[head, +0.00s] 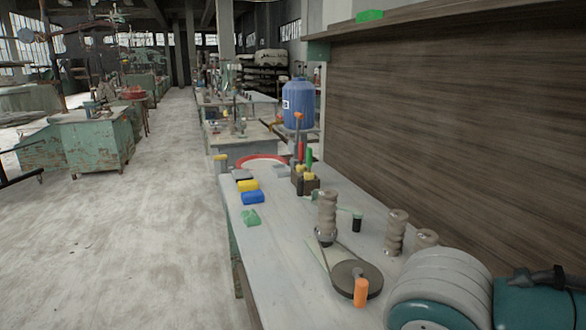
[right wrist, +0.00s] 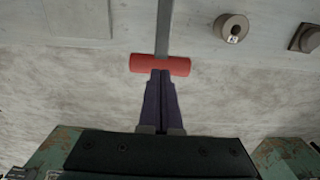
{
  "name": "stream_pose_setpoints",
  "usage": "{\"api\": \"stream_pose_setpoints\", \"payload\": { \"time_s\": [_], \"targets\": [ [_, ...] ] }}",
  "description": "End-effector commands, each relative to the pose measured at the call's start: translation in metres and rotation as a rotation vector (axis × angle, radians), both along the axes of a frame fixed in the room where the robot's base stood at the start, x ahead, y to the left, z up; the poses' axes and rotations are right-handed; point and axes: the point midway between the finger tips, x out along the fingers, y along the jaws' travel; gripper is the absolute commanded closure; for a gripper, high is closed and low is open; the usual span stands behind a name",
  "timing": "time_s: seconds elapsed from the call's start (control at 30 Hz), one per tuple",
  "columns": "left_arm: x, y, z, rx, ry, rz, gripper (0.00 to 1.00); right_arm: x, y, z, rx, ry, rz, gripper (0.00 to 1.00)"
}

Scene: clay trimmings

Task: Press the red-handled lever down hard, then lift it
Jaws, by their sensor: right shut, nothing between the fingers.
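The red lever handle (right wrist: 143,63) is a horizontal red cylinder at the upper middle of the right wrist view. It is joined to a grey bar (right wrist: 163,28) that runs up out of the picture. My right gripper (right wrist: 160,75) is shut and empty. Its dark fingertips overlap the handle's lower edge in the picture; whether they touch it I cannot tell. I cannot make out the lever in the head view. Neither of my grippers shows in the head view.
In the head view a workbench (head: 285,235) carries a yellow block (head: 247,186), a blue block (head: 253,197), ribbed spools, a dark pulley wheel (head: 357,276) and a large roller machine at the right. A wooden wall (head: 460,120) stands behind. Open floor (head: 140,240) lies left.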

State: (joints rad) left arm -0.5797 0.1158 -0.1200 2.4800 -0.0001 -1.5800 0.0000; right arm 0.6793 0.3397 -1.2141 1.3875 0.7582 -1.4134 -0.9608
Motion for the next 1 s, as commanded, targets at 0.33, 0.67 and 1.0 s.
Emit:
{"api": "stream_pose_setpoints", "payload": {
  "time_s": [0.33, 0.67, 1.0],
  "targets": [
    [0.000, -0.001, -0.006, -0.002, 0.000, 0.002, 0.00, 0.000, 0.000, -0.008, 0.001, 0.000, 0.000, 1.00],
    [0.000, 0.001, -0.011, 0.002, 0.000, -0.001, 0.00, 0.000, 0.000, -0.014, 0.001, 0.000, 0.000, 1.00],
    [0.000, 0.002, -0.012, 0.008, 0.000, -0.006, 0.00, 0.000, 0.000, -0.016, 0.000, 0.000, 0.000, 1.00]
  ]
}}
